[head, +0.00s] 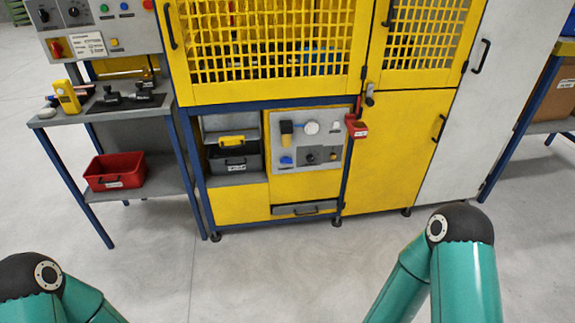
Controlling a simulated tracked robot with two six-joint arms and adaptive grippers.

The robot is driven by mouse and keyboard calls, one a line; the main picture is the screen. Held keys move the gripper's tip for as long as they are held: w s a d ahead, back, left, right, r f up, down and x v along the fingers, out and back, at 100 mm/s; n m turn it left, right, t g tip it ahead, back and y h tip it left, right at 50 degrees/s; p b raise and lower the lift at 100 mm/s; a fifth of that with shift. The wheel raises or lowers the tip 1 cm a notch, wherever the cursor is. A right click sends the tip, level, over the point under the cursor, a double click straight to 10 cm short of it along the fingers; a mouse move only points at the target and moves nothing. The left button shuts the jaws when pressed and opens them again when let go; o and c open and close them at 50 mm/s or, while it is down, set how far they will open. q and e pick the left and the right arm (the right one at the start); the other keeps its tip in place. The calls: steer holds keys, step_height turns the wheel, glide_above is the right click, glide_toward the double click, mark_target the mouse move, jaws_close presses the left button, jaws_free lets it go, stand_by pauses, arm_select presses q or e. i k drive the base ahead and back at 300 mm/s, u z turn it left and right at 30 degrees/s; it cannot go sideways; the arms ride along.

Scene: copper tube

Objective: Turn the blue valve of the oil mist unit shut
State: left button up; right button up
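The oil mist unit is a grey panel (273,131) low on the front of the yellow machine, right of an open shelf bay. A small blue valve (287,161) sits at the panel's lower left. Above it is a dark and yellow unit (287,133), and a round white gauge (311,128) is to the right. A black knob (309,158) is lower right. The valve is too small to tell its setting. Both my arms show only as teal links at the bottom corners, well short of the panel. Neither gripper is in view.
A side table (70,119) on the left holds tools and a yellow device, with a red bin (115,170) on its lower shelf. A black toolbox (235,156) sits in the bay. A red box (356,128) hangs right of the panel. The floor (270,265) in front is clear.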

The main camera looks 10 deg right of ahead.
mark_target(286, 161)
steer(key=k, duration=0.5)
steer(key=z, duration=0.6)
steer(key=i, duration=2.05)
steer(key=u, duration=0.6)
